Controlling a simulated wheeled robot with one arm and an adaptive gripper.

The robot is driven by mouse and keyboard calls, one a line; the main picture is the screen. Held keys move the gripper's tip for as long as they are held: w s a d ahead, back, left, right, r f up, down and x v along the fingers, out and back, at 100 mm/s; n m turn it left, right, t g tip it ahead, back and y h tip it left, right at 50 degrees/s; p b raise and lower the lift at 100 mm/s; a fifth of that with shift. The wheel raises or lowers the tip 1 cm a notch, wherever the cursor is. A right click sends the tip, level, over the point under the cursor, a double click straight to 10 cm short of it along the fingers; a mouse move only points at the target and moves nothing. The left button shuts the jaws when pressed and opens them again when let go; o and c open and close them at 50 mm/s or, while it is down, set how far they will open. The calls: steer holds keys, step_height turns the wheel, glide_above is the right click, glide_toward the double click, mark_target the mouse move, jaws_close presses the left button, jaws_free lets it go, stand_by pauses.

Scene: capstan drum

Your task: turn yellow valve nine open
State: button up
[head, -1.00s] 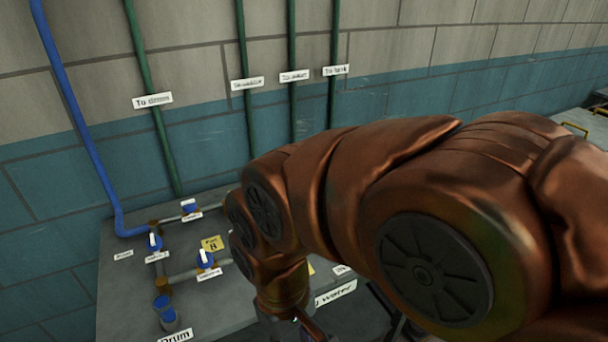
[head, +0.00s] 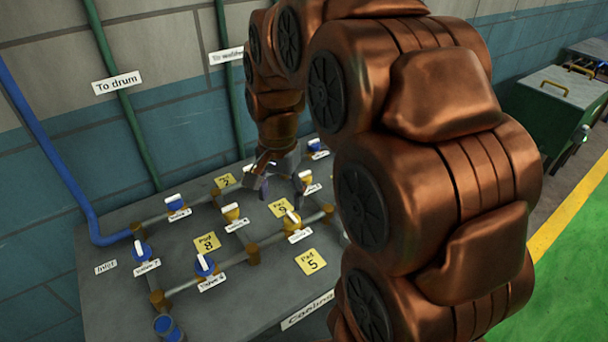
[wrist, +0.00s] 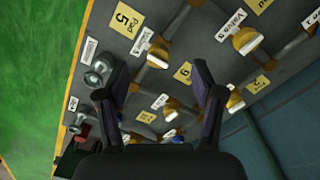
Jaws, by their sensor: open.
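Several yellow valves with white handles stand on a grey bench. In the head view one is left of my gripper (head: 231,212), one is in front of it (head: 292,222) and one is just right of it (head: 305,179). The small tags are mostly too blurred to read, so I cannot tell which is valve nine. In the wrist view a yellow valve by a "Valve 5" tag (wrist: 246,40) is at the top, with another (wrist: 235,101) by the right finger. My gripper (head: 280,188) points down above the bench, open and empty; its spread fingers also show in the wrist view (wrist: 160,85).
Blue valves (head: 205,265) and pipes cover the left of the bench (head: 240,300). Yellow pad plates (head: 311,262) lie between the pipes. Green pipes (head: 125,110) rise along the wall. A green cabinet (head: 555,115) stands at the right beside open green floor.

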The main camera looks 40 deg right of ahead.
mark_target(304, 173)
steer(key=w+d+f+m, duration=0.1)
steer(key=w+d+m, duration=0.2)
steer(key=d, duration=0.2)
steer(key=w+d+m, duration=0.3)
steer(key=w+d, duration=0.1)
steer(key=w+d+f+m+t+b, duration=0.1)
steer(key=w+d+m, duration=0.2)
steer(key=w+d, duration=0.1)
steer(key=shift+d+f, duration=0.35)
steer(key=shift+d, duration=0.5)
steer(key=shift+w+d+f+p, duration=0.15)
steer(key=shift+f+p, duration=0.35)
steer(key=shift+f, duration=1.4)
steer(key=shift+w+a+f+p, duration=0.15)
steer(key=shift+f+p, duration=0.35)
steer(key=shift+f, duration=1.4)
steer(key=shift+d, duration=0.1)
steer(key=c, duration=1.1)
